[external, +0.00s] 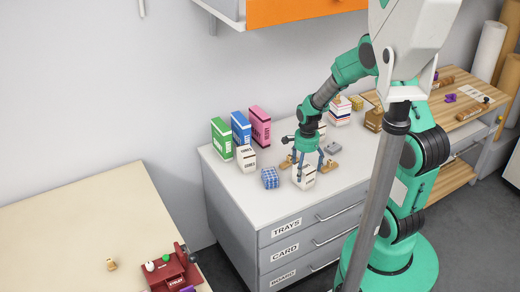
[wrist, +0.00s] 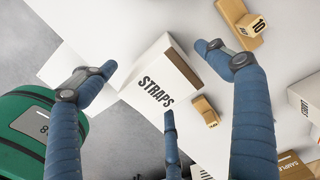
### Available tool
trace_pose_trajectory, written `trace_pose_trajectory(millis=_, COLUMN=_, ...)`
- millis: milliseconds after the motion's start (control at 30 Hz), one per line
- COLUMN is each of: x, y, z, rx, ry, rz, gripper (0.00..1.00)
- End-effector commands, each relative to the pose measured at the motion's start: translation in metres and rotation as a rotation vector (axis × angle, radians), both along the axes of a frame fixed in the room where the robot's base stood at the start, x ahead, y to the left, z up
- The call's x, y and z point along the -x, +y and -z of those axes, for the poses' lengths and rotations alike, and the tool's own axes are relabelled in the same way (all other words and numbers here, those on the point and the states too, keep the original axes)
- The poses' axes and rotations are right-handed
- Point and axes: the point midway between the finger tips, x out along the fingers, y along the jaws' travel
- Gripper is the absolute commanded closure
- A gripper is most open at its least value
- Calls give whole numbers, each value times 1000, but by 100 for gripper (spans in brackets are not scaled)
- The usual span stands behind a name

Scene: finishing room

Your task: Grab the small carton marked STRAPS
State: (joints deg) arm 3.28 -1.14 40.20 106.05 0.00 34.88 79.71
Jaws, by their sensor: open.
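The small white carton marked STRAPS (wrist: 158,88) fills the middle of the wrist view, its lettered face towards the camera. In the external view the white carton (external: 303,178) stands near the front edge of the cabinet top, directly under my gripper. My gripper (external: 308,166) points down with its blue fingers spread open. In the wrist view my gripper (wrist: 155,80) has one finger left of the carton, one to its right and a third by its lettered face. The fingers look spread around the carton; I cannot tell whether any finger touches it.
Near the carton are a wooden piece (external: 332,166), a blue patterned block (external: 270,178) and another white carton (external: 246,158). Green (external: 221,139), blue (external: 240,129) and pink (external: 260,126) boxes stand behind.

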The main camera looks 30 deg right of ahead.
Motion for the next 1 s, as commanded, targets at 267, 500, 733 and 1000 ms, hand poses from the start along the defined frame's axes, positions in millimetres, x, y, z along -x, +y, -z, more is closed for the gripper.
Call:
trace_pose_trajectory(millis=267, x=1, y=1, z=28, rx=0, ry=2, rz=0, gripper=12)
trace_pose_trajectory(millis=500, x=0, y=0, z=28, rx=0, ry=0, rz=0, gripper=12)
trace_pose_trajectory(millis=733, x=0, y=0, z=28, rx=0, ry=0, rz=0, gripper=12)
trace_pose_trajectory(millis=1000, x=0, y=0, z=28, rx=0, ry=0, rz=0, gripper=44)
